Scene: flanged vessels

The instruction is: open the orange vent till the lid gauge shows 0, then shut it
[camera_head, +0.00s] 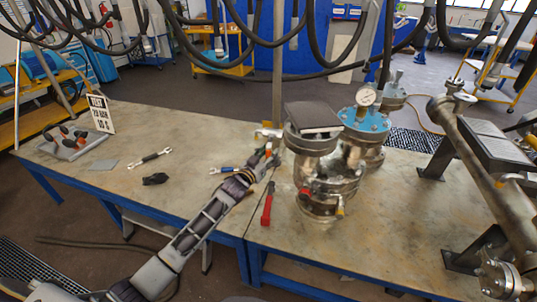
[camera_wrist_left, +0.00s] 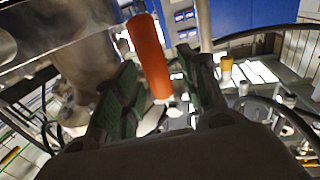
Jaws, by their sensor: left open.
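My left gripper (camera_head: 268,153) reaches in from the left, beside the left flanged vessel (camera_head: 328,180). In the left wrist view, the open left gripper (camera_wrist_left: 158,85) has green-padded fingers. An orange handle with a pale end (camera_wrist_left: 148,52) shows in the gap between the fingers; whether they touch it I cannot tell. My right gripper is not in view.
A red-handled tool (camera_head: 267,204) lies on the table just in front of the gripper. A wrench (camera_head: 150,158), a black item (camera_head: 155,179) and a sign (camera_head: 100,114) are on the left. A pipe assembly (camera_head: 470,150) fills the right.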

